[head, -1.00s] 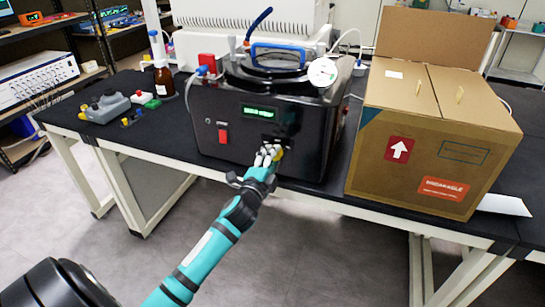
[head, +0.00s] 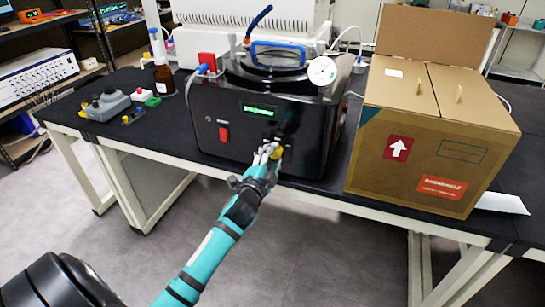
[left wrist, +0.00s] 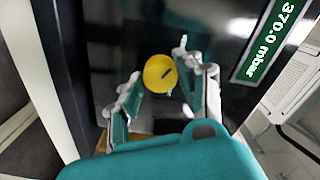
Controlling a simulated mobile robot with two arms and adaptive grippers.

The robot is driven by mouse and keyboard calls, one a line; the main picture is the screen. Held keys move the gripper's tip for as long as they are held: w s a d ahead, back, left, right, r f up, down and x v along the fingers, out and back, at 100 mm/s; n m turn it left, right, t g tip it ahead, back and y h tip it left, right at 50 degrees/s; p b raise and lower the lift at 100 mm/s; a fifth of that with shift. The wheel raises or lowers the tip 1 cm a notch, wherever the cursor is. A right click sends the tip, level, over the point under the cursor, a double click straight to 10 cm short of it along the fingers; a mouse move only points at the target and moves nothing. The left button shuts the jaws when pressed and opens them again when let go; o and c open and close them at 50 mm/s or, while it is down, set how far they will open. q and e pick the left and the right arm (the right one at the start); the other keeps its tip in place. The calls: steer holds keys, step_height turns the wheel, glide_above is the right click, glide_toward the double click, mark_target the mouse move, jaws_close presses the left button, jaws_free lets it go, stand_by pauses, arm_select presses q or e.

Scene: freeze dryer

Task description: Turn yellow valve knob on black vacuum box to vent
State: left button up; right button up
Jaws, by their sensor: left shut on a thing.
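The black vacuum box (head: 300,155) stands on the bench with its front facing me. Its yellow valve knob (left wrist: 160,73) is low on the front panel, with a dark mark on its face. In the head view the knob (head: 278,153) is partly hidden by my fingers. My left gripper (left wrist: 158,66) is shut on the knob, one finger on each side. It also shows in the head view (head: 268,150). The green display (left wrist: 268,40) reads 370.0 mbar in the left wrist view. My right gripper is not in view.
A large cardboard box (head: 420,145) stands to the right of the vacuum box. A brown bottle (head: 163,80) and a grey device (head: 107,105) are to its left. A round white gauge (head: 322,71) and a red switch (head: 223,134) are on the vacuum box.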

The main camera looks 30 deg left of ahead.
arm_select(q)
steer(key=o, duration=1.1)
steer(key=shift+o, duration=0.2)
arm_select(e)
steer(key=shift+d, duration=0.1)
arm_select(q)
steer(key=shift+s, duration=0.1)
steer(key=v, duration=1.1)
steer(key=shift+s, duration=0.4)
steer(key=shift+f, duration=0.1)
